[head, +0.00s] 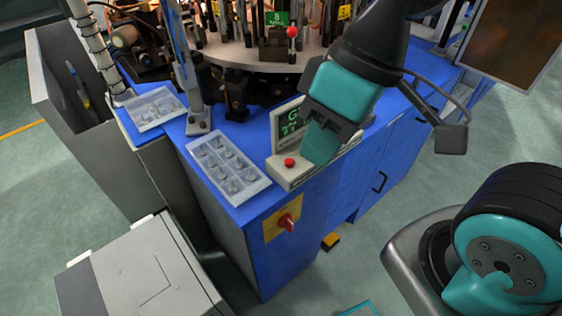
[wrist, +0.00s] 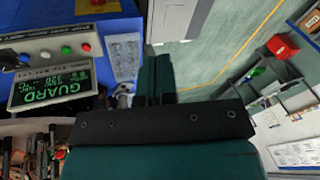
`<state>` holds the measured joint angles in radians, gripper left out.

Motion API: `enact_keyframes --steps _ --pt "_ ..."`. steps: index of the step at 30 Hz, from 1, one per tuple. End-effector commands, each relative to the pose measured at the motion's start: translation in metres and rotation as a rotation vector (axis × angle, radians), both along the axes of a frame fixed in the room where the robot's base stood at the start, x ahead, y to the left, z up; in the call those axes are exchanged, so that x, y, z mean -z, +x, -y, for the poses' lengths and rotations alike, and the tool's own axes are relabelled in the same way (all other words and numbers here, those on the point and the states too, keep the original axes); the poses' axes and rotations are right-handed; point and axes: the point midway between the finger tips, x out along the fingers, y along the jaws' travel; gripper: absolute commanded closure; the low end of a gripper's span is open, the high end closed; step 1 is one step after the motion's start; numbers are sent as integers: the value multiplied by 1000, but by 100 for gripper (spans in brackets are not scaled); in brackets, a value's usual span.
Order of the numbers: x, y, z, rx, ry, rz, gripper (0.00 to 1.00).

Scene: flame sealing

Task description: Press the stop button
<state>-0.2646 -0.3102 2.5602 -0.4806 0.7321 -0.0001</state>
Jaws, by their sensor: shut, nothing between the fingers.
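The red button (head: 290,162) sits at the left end of a pale control box (head: 283,178) on the blue machine cabinet. My gripper (head: 318,153) has teal fingers, shut and empty. In the head view it hangs just right of the red button and hides much of the panel and part of the screen. In the wrist view the gripper (wrist: 158,75) appears right of the button, with a gap between them.
A clear tray (head: 228,168) of small parts lies left of the box, another tray (head: 156,108) further left. A red switch (head: 288,220) on a yellow plate is on the cabinet front. A lit green display (wrist: 52,81) stands behind the buttons. A red-knobbed lever (head: 292,32) rises behind.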

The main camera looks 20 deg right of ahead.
Motion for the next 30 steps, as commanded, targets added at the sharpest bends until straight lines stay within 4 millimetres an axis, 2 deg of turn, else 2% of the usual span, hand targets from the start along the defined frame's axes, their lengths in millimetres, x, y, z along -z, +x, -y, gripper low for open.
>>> enact_keyframes --steps 5,8,10,15,21,25,30 --pt "0 7 0 -1 -18 -2 100" --pt "3 26 2 -4 -77 -8 100" --pt "10 47 5 -15 -150 -9 100" --pt "43 104 15 -101 -424 23 100" --pt "83 150 32 -295 -794 102 100" --pt "98 166 40 -421 -989 152 100" --pt "106 177 44 -521 -1130 195 100"
